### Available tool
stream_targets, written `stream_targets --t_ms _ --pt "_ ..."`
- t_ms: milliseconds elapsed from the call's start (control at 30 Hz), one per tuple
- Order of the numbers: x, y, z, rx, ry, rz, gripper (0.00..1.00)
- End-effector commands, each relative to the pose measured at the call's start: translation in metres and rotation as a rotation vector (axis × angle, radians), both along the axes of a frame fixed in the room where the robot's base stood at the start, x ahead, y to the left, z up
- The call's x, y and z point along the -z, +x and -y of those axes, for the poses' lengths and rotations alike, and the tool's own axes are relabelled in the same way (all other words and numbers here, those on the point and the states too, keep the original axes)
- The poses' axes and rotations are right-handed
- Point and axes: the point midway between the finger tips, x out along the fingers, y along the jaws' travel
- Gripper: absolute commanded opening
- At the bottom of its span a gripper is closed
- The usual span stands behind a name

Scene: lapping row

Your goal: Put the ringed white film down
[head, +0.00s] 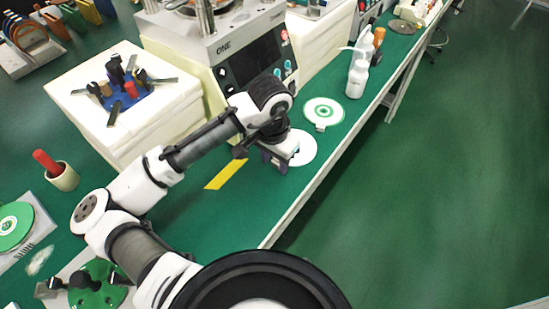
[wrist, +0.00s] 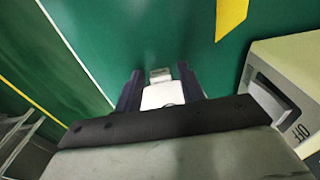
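My gripper (head: 273,163) points down close to the bench. In the wrist view its dark fingers (wrist: 160,84) stand apart, one each side of the film, with gaps at the tab. Whether this film bears a ring is hidden. Another white film with a green ring (head: 311,112) lies farther back.
A machine with a screen (head: 257,60) stands left of the green-ringed film. White bottles (head: 357,78) stand behind it. A yellow strip (head: 226,174) marks the bench left of my gripper. The bench's front edge (head: 318,185) is close on the right.

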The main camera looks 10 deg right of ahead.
Motion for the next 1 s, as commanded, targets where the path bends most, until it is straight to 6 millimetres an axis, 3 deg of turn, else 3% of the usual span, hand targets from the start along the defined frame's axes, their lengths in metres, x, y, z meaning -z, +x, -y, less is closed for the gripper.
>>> stream_targets --t_ms 433,800,1000 --pt "-0.01 0.0 0.0 0.0 0.0 0.001 0.44" --pt "-0.086 -0.003 -0.003 0.001 0.0 0.004 0.44" --pt "-0.115 -0.004 -0.005 -0.001 0.001 0.001 0.44"
